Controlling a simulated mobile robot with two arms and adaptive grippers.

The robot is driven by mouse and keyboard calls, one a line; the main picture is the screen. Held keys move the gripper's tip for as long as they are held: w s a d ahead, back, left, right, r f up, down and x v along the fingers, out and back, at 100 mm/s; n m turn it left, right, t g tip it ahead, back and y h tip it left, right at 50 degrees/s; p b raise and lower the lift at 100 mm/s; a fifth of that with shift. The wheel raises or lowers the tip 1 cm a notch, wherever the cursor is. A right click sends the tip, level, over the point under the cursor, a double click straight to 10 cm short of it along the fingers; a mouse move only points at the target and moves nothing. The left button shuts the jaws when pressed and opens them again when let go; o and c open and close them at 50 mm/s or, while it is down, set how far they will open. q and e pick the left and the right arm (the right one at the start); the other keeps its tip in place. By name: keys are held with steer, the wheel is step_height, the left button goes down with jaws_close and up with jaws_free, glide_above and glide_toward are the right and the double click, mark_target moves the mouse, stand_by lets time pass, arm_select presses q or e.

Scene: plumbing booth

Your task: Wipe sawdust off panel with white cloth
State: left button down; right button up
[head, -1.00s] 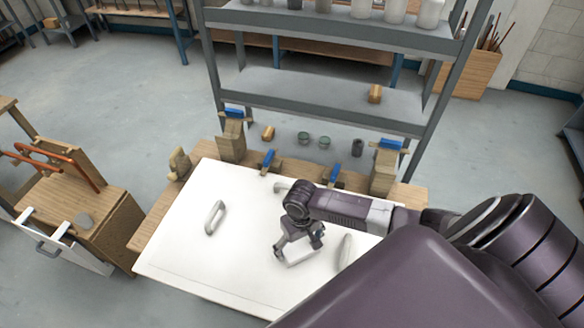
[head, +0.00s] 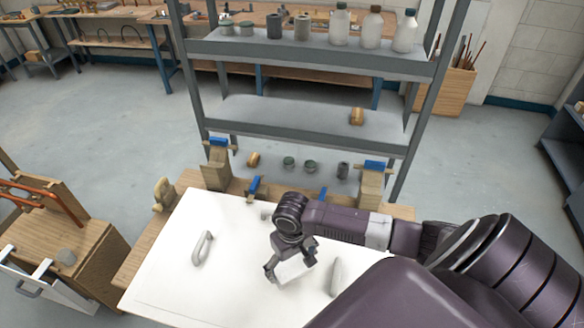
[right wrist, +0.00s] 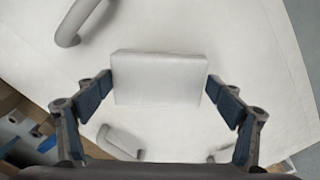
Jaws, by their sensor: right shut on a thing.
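The white panel (head: 180,285) lies on a wooden bench and carries pale grey handles, one at left (head: 203,248) and one at right (head: 336,276). My right gripper (head: 290,265) is over the panel between these handles. It is shut on the white cloth (head: 294,271), which looks like a folded block. In the right wrist view the cloth (right wrist: 156,78) sits between the two fingertips, with the panel (right wrist: 225,45) behind it. I cannot tell whether the cloth touches the panel. No sawdust can be made out. My left gripper is not in view.
Blue-topped clamps (head: 255,188) and wooden blocks (head: 215,168) line the bench's back edge. A grey metal shelf (head: 310,120) with bottles and cans stands behind. A wooden cart (head: 75,235) is at left. Open floor lies between cart and shelf.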

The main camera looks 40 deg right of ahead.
steer(key=shift+r, duration=0.35)
steer(key=shift+r, duration=1.5)
steer(key=shift+f, duration=0.1)
